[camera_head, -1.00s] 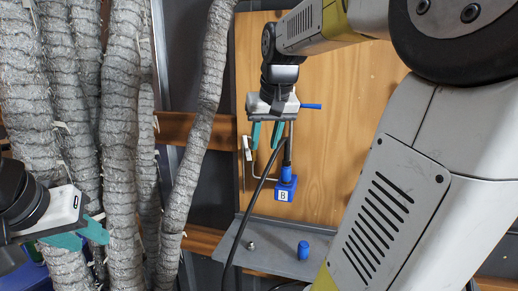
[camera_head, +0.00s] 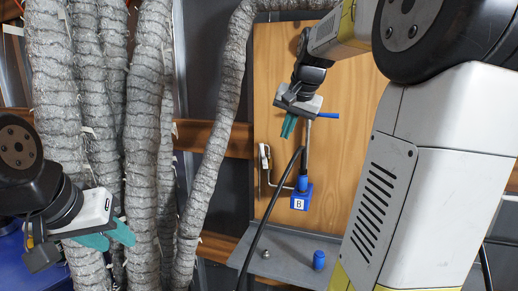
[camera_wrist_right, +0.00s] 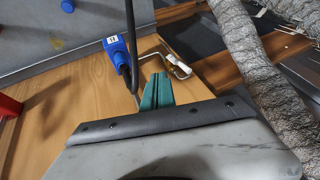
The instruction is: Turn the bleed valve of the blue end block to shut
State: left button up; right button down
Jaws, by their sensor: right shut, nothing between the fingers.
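The blue end block (camera_head: 301,201), marked B, stands upright against the wooden panel, with a black hose at its top. It also shows in the right wrist view (camera_wrist_right: 118,51). A blue lever (camera_head: 327,115) points sideways to the right near the top of a thin metal rod (camera_head: 308,135) above the block. I cannot tell for sure whether this lever is the bleed valve. My right gripper (camera_head: 289,126) is shut and empty, just left of the rod, above the block; its fingertips also show in the right wrist view (camera_wrist_right: 156,90). My left gripper (camera_head: 112,237) is far left, before the grey ducts; its finger gap is unclear.
A bent wire with a white end piece (camera_head: 265,157) is left of the block. The grey shelf (camera_head: 285,250) below holds a blue cap (camera_head: 319,260) and a small metal piece (camera_head: 265,254). Thick grey ducts (camera_head: 145,130) fill the left. The black hose (camera_head: 270,215) runs down in front.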

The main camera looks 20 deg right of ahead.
jog(key=w+d+m, duration=0.1)
jog(key=w, duration=0.1)
send_near(263, 156)
jog(key=d+f, duration=0.3)
jog(key=d, duration=0.1)
jog(key=shift+m, duration=0.3)
jog(key=w+a, duration=0.1)
jog(key=w+a+f, duration=0.1)
jog(key=w, duration=0.1)
jog(key=shift+w+a+f, duration=0.2)
jog(key=shift+a, duration=0.2)
